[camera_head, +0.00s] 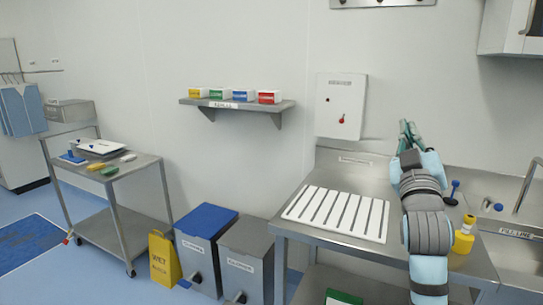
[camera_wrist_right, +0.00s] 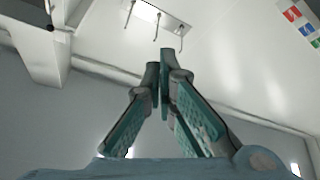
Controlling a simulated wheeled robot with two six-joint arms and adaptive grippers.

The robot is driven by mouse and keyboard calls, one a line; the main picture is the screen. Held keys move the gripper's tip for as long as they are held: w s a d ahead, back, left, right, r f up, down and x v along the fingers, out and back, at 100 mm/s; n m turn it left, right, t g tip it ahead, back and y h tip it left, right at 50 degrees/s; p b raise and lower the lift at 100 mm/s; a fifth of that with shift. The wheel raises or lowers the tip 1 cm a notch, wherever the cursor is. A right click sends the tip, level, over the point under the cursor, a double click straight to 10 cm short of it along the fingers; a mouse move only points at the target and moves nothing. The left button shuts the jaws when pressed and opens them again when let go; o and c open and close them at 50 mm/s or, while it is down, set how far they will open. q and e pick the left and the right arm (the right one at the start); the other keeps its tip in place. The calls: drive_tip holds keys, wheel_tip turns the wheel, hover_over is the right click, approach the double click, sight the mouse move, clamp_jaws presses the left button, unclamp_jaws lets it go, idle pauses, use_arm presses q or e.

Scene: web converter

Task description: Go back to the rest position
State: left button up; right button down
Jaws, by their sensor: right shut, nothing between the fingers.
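My right gripper (camera_head: 407,130) is at the end of my blue and grey right arm, raised above the back of the steel table (camera_head: 375,171) on the right. In the right wrist view its teal fingers (camera_wrist_right: 158,70) meet at the tips, and nothing is held between them. The fingers point toward the wall and a hook rail (camera_wrist_right: 160,14). My left gripper does not show in either view.
A white slotted board (camera_head: 338,213) lies on the table left of my arm. A yellow bottle (camera_head: 463,238) and a blue-handled item (camera_head: 453,190) stand right of it, near the sink (camera_head: 510,240). A wall shelf (camera_head: 236,104) holds several small boxes. Bins (camera_head: 203,235) and a cart (camera_head: 120,170) stand left.

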drive_tip(key=w+a+f+g+y, duration=0.15)
drive_tip(key=w+f, duration=0.25)
drive_tip(key=f, duration=0.8)
drive_tip(key=w+f+g+y, duration=0.3)
drive_tip(key=w+f, duration=0.1)
drive_tip(key=f, duration=0.8)
drive_tip(key=s+f+m+g, duration=0.1)
drive_tip(key=s+f+g, duration=0.3)
drive_tip(key=f, duration=1.2)
drive_tip(key=s+f+m+g, duration=0.1)
drive_tip(key=s+f, duration=0.4)
drive_tip(key=f, duration=1)
drive_tip(key=s+f+g+y, duration=0.1)
drive_tip(key=s+f+g, duration=0.5)
drive_tip(key=s+f, duration=1.65)
drive_tip(key=s+f+g, duration=0.2)
drive_tip(key=s+f, duration=0.2)
drive_tip(key=s, duration=1.2)
drive_tip(key=s+f+g, duration=0.3)
drive_tip(key=s+f, duration=0.1)
drive_tip(key=s, duration=1.2)
drive_tip(key=shift+s+d+m+g, duration=0.15)
drive_tip(key=shift+d+m+g, duration=0.1)
drive_tip(key=shift+m+g, duration=0.15)
